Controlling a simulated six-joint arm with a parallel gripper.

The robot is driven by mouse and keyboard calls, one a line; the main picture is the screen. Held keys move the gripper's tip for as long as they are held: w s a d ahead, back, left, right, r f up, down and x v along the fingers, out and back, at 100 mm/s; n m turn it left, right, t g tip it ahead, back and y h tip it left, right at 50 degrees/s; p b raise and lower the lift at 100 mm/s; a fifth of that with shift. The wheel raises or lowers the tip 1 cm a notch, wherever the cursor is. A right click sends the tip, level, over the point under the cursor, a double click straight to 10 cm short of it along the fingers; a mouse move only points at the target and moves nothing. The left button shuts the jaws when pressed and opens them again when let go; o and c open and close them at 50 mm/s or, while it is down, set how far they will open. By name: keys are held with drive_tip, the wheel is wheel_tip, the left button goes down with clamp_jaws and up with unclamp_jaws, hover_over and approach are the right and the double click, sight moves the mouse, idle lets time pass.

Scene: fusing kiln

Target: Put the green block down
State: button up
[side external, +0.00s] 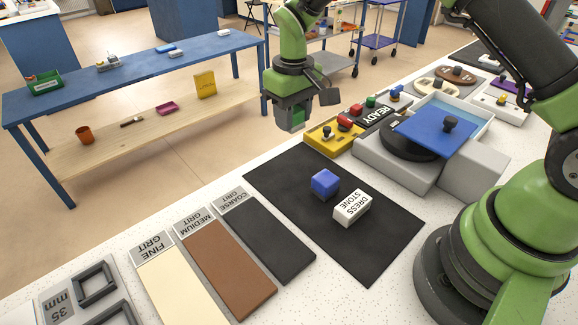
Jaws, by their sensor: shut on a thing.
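My gripper (290,122) is in the upper middle of the side external view, pointing down, raised above the white worktop near its far edge. It is shut on the green block (297,118), which is mostly hidden between the jaws; only a small green face shows. The block is held in the air, clear of the surfaces below.
A black mat (290,205) holds a blue block (325,183) and a white DRESS STONE block (351,207). A yellow tray (322,141) and a grey machine with a blue lid (435,130) stand to the right. Grit plates, including a brown one (225,265), lie at front left.

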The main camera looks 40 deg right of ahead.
sight(291, 167)
wheel_tip(291, 167, down, 10)
drive_tip(key=shift+w+f, duration=0.1)
drive_tip(key=shift+w, duration=0.05)
idle(0.3)
drive_tip(key=shift+f, duration=0.15)
drive_tip(key=o, duration=0.9)
drive_tip(key=shift+c, duration=0.2)
